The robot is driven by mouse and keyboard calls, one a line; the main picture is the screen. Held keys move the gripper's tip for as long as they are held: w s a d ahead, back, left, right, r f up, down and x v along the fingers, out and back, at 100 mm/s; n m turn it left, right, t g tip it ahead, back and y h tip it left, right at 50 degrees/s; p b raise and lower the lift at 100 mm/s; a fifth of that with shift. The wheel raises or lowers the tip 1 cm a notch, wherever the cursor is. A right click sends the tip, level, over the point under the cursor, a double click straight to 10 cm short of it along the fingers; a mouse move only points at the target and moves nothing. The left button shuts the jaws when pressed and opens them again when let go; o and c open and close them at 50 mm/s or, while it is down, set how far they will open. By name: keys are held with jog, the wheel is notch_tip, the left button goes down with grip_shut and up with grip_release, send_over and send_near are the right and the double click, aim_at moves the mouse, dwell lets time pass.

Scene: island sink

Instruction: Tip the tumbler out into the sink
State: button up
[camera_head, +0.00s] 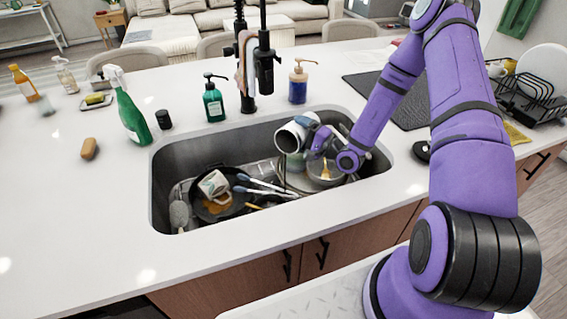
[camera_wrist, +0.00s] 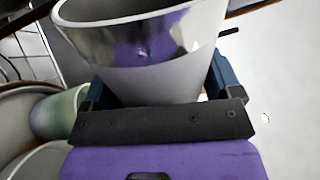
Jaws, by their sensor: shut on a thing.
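The tumbler (camera_head: 291,137) is a pale grey cylinder over the right half of the sink (camera_head: 170,165). It is tilted on its side, with its dark mouth facing left and toward the head camera. No stream of liquid shows. My gripper (camera_head: 314,136) is shut around the tumbler's side, to the right of it in the head view. In the wrist view the tumbler (camera_wrist: 150,84) fills the upper middle, with a shiny band near its rim, and the fingers of my gripper (camera_wrist: 158,88) flank it. The inside of the tumbler is mostly hidden.
Below, the sink holds a dark pan (camera_head: 205,210) with a mug (camera_head: 213,185), utensils, a pot (camera_head: 325,175) and a pale green cup (camera_wrist: 62,112). The black faucet (camera_head: 265,65) stands behind. Soap bottles (camera_head: 213,103) and a green spray bottle (camera_head: 131,118) line the counter.

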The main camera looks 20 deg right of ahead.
jog(key=shift+s+a+r+n+p, duration=0.15)
jog(key=shift+r+n+p, duration=0.25)
jog(key=shift+n, duration=0.3)
dwell(0.7)
jog(key=shift+a+r+n, duration=0.1)
jog(key=shift+r+n, duration=0.1)
jog(key=shift+n, duration=0.1)
jog(key=m, duration=0.1)
jog(key=d+f+m, duration=0.1)
jog(key=m, duration=0.1)
jog(key=w+f+m, duration=0.1)
jog(key=shift+w+d+f, duration=0.1)
jog(key=shift+d+f, duration=0.15)
jog(key=shift+d, duration=0.05)
